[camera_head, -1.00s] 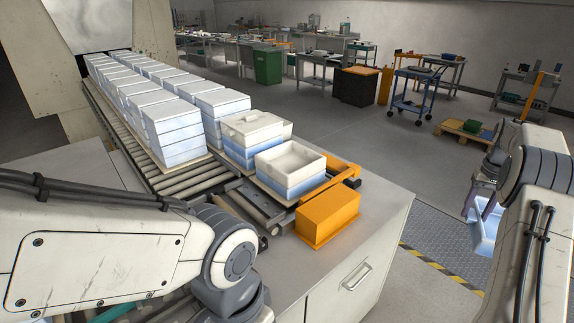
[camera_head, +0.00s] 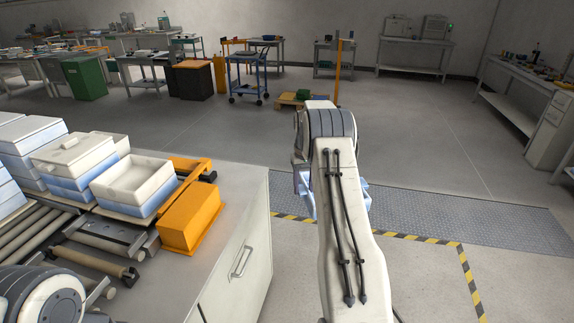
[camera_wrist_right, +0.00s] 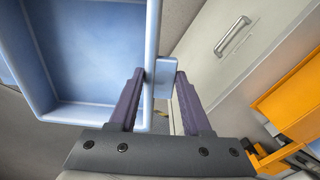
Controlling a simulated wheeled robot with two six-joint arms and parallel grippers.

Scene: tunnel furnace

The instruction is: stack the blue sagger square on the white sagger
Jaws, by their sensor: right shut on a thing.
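The blue sagger (camera_wrist_right: 95,55) is a square open tray, seen close in the right wrist view. My right gripper (camera_wrist_right: 160,75) is shut on its side wall, one finger inside and one outside. In the head view, the blue sagger (camera_head: 308,202) is mostly hidden behind my right arm, held off to the right of the workbench. The white sagger (camera_head: 137,176) is an open, empty square tray on top of a blue one, at the near right end of the conveyor. My left gripper is out of the picture.
A lidded white sagger (camera_head: 73,154) stands on blue ones just left of the white sagger. An orange block (camera_head: 190,217) and the cabinet bench (camera_head: 236,245) lie between the stack and my right arm. Open floor surrounds the arm on the right.

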